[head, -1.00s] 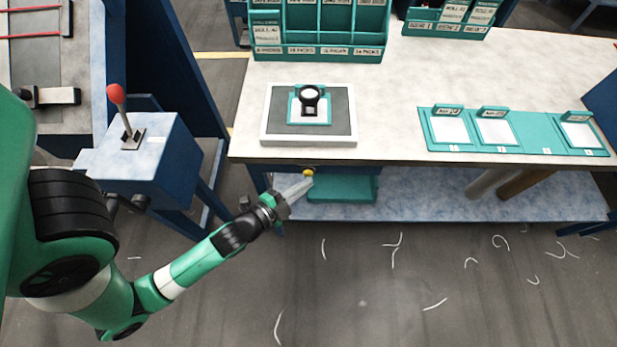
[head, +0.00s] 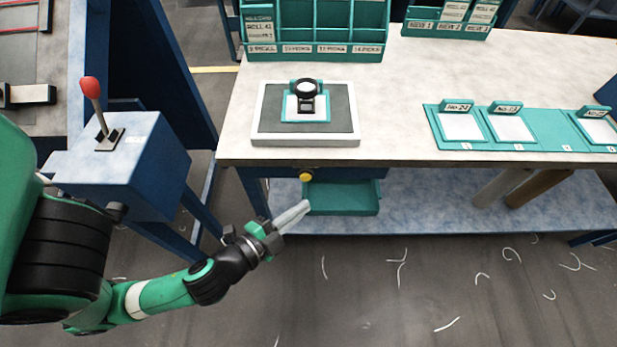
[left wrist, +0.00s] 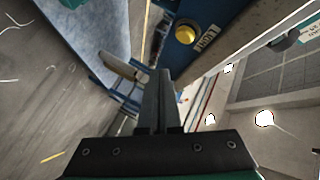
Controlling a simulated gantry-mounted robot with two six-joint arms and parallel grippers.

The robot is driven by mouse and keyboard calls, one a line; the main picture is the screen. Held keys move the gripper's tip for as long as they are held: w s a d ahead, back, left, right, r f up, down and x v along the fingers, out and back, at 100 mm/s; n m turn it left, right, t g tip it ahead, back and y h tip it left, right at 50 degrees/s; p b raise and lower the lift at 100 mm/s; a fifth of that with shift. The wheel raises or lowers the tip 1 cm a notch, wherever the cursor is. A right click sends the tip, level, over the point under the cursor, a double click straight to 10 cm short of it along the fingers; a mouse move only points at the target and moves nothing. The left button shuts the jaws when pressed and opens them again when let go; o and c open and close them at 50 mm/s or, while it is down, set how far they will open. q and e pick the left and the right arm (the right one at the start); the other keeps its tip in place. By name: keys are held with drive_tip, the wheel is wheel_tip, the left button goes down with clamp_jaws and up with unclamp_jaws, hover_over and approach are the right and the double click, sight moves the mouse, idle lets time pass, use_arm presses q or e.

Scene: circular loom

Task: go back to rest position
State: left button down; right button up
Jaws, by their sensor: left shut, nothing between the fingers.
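My left gripper (head: 293,215) is shut and empty. In the head view it is in front of the table, below the tabletop's front edge and beside the green tray on the lower shelf. Its closed fingers (left wrist: 165,100) also show in the left wrist view. A yellow button (head: 306,177) sits under the table edge, just above and beyond the fingertips, apart from them. The button also shows in the left wrist view (left wrist: 186,34) beside a small label. My right gripper is in neither view.
A lever with a red knob (head: 91,88) stands on a blue box (head: 128,165) at left. A magnifier (head: 306,95) stands on a grey pad (head: 344,110) on the table. A green tray (head: 345,198) is on the lower shelf (head: 450,205). Open floor lies in front.

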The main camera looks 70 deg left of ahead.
use_arm(q)
drive_tip(key=w+d+r+n+t+y+p, duration=0.1)
drive_tip(key=w+r+n+t+p, duration=0.3)
drive_tip(key=r, duration=0.7)
drive_tip(key=w+r+p, duration=0.2)
drive_tip(key=w+r, duration=0.3)
drive_tip(key=r, duration=0.6)
drive_tip(key=w+d+r+n+t+y+p, duration=0.1)
drive_tip(key=w+r+n+t+p, duration=0.3)
drive_tip(key=r, duration=0.7)
drive_tip(key=s+d+r+m+t+h+p, duration=0.1)
drive_tip(key=d+r+t+h+p, duration=0.25)
drive_tip(key=r, duration=1.25)
drive_tip(key=d+r+m+t+h, duration=0.15)
drive_tip(key=d+r+h, duration=0.45)
drive_tip(key=r, duration=0.9)
wheel_tip(320, 180, up, 36)
drive_tip(key=a+h+p, duration=0.1)
drive_tip(key=p, duration=3.5)
drive_tip(key=shift+a+p, duration=0.3)
